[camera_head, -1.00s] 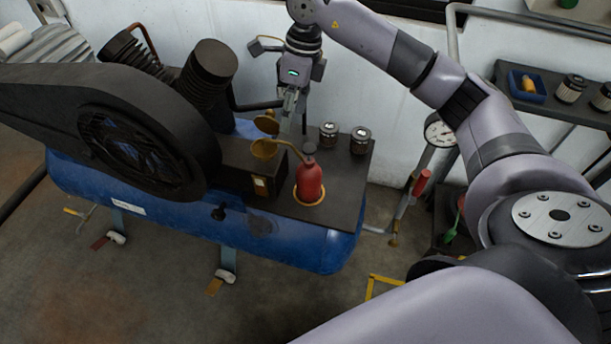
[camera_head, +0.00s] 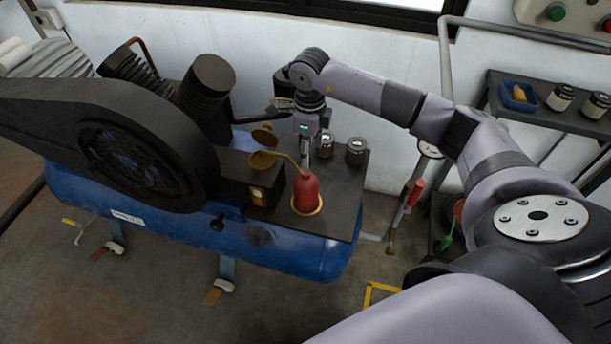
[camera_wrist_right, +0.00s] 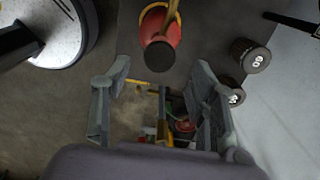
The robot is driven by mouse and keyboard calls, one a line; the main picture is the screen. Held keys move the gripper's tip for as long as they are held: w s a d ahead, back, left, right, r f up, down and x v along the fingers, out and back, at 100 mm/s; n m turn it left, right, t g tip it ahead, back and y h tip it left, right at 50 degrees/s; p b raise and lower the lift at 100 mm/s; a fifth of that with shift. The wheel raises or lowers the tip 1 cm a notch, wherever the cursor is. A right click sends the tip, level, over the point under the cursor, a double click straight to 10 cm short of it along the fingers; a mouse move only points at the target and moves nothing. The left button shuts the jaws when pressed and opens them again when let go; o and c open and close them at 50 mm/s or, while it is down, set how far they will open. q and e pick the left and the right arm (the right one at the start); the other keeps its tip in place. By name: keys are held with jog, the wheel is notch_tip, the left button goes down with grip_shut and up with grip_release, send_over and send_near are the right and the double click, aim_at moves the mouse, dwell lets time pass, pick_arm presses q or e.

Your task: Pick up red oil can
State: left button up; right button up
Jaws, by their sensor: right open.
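The red oil can (camera_head: 306,192) stands upright on the dark plate on top of the blue tank, with a brass spout pointing up and left. In the right wrist view the can (camera_wrist_right: 159,28) is at the top middle, just past the open fingers and not between them. My right gripper (camera_head: 304,152) is behind and close above the can in the head view; its fingertips are partly hidden there. In the wrist view the right gripper (camera_wrist_right: 161,72) has its fingers wide apart with nothing held. My left gripper is not in view.
The blue tank (camera_head: 200,225) carries a large black flywheel guard (camera_head: 110,140). A wall shelf is at right.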

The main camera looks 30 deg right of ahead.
jog(key=p, duration=0.1)
send_over(306, 185)
jog(key=w+d, duration=0.1)
jog(key=w, duration=0.1)
jog(key=f, duration=0.5)
jog(key=shift+w+d, duration=0.1)
jog(key=shift+d, duration=0.1)
jog(key=shift+c, duration=0.3)
grip_shut()
